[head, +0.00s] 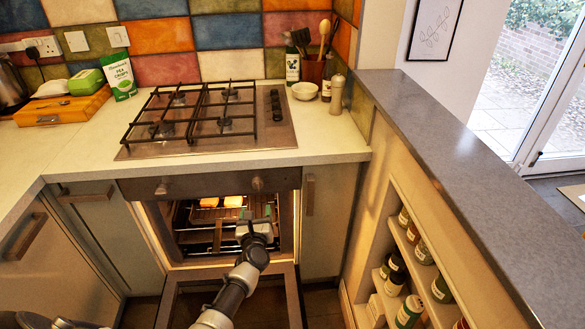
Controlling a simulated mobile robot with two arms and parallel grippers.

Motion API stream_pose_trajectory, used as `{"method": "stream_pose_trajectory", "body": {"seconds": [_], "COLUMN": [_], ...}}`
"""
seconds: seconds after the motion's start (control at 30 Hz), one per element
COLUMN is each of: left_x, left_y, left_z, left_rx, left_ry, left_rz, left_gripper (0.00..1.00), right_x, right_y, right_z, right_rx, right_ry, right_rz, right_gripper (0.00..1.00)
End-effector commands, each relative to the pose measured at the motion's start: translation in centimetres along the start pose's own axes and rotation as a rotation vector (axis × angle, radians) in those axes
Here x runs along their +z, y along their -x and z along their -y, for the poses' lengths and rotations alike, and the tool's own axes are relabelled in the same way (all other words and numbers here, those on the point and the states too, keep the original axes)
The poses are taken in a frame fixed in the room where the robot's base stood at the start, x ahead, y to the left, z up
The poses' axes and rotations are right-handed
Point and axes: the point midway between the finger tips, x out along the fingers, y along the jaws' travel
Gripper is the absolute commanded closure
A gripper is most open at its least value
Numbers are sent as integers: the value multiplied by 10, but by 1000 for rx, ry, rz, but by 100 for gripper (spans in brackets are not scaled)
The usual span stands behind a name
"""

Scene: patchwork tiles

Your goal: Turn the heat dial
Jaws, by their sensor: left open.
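The oven's front panel (209,185) carries two round knobs, a left knob (161,188) and a right knob (257,184). No readable marking shows which one is the heat dial. My left gripper (254,221) is open at the oven's mouth, below the right knob and apart from it. Its fingers point into the oven and are small in the picture. Both knobs show clear of the gripper. My right gripper is not in view.
The oven door (230,302) is folded down under my left arm. A gas hob (208,118) sits above. A shelf of jars (409,250) stands at right.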

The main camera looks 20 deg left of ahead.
Motion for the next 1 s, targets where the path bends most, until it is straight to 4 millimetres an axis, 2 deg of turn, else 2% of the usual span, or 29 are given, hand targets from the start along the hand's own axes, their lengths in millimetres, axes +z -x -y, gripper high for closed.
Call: {"method": "stream_pose_trajectory", "body": {"seconds": [0.23, 0.5, 0.7, 1.0], "left_x": [1, 0, -1, 1], "left_y": [-19, -65, -93, -110], "left_z": [-5, -6, -7, -7], "left_rx": [30, 28, 27, 27], "left_ry": [50, 46, 45, 46], "left_rz": [5, 6, 5, 4], "left_gripper": [36, 36, 36, 36], "right_x": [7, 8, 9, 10], "right_y": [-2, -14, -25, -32], "right_z": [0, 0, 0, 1], "right_rx": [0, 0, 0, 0], "right_ry": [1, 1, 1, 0], "right_rz": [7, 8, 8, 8], "right_gripper": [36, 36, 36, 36]}}
